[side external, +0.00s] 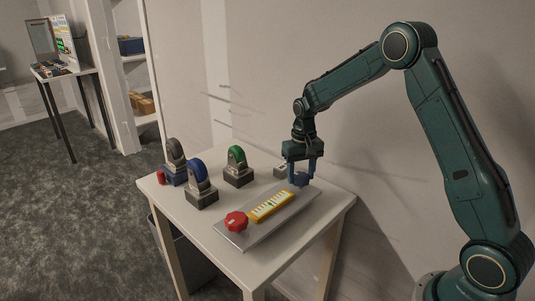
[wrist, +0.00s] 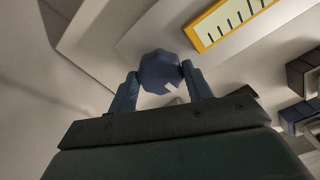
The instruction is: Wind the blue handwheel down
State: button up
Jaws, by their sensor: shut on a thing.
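The blue handwheel (side external: 299,180) sits at the far right end of a grey metal plate (side external: 248,236) on the table. In the wrist view the handwheel (wrist: 160,72) is a faceted blue knob with a pale notch on its near edge. My gripper (side external: 302,178) points straight down over it. In the wrist view my gripper's two blue fingers (wrist: 160,80) are shut on the knob from its left and right sides. The fingers hide part of the handwheel in the side view. A yellow-framed scale (side external: 271,206) lies on the plate between the blue handwheel and a red handwheel (side external: 236,221).
A dark bin (side external: 180,256) stands below the table.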

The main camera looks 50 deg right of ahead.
aim_at(301, 176)
jog(key=shift+m, duration=0.6)
jog(key=o, duration=1)
jog(key=shift+r, duration=0.1)
notch_tip(301, 176, up, 14)
jog(key=shift+f, duration=0.15)
dwell(0.4)
